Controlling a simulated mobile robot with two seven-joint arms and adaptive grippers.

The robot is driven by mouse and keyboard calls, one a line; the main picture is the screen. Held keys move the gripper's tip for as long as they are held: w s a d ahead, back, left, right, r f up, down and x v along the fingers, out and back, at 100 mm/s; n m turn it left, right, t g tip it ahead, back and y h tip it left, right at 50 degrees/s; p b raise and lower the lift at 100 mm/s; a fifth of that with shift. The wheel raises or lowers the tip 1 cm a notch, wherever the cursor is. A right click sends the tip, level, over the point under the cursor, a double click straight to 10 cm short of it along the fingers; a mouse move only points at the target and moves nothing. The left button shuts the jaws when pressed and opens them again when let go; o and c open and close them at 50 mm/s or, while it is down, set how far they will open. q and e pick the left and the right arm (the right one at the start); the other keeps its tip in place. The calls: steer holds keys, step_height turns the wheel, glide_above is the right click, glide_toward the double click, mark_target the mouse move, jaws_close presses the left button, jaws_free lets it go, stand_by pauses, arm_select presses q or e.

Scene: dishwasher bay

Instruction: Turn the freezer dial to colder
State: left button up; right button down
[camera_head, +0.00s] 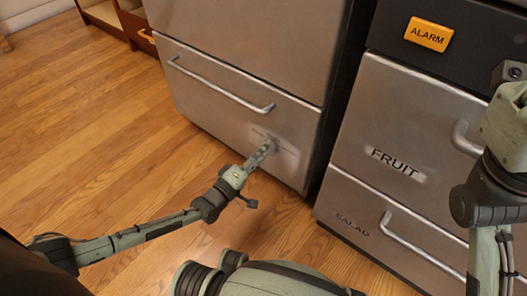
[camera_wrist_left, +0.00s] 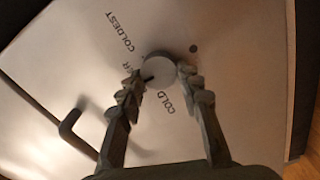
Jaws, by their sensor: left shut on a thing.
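The freezer dial (camera_wrist_left: 159,70) is a round grey knob on the silver drawer front (camera_head: 222,100). In the left wrist view it sits between the two fingertips of my left gripper (camera_wrist_left: 160,80), which is shut on it. A dark mark shows at the dial's lower left edge, between the partly covered word ending in "ER" and "COLD" (camera_wrist_left: 166,104). "COLDEST" (camera_wrist_left: 119,32) is printed at the upper left. In the head view my left gripper (camera_head: 269,146) reaches the lower drawer front and hides the dial. My right arm shows at the right edge; its gripper is out of view.
A long bar handle (camera_head: 220,87) crosses the drawer above and left of the dial. To the right stands a unit with drawers marked "FRUIT" (camera_head: 397,163) and "SALAD" (camera_head: 352,220) and an orange "ALARM" label (camera_head: 429,34). The wooden floor (camera_head: 90,120) at left is clear.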

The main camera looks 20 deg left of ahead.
mark_target(273, 121)
stand_by(0.4)
arm_select(q)
steer(key=o, duration=1.2)
steer(key=shift+c, duration=0.2)
step_height(273, 121, up, 10)
steer(key=shift+d+r, duration=0.1)
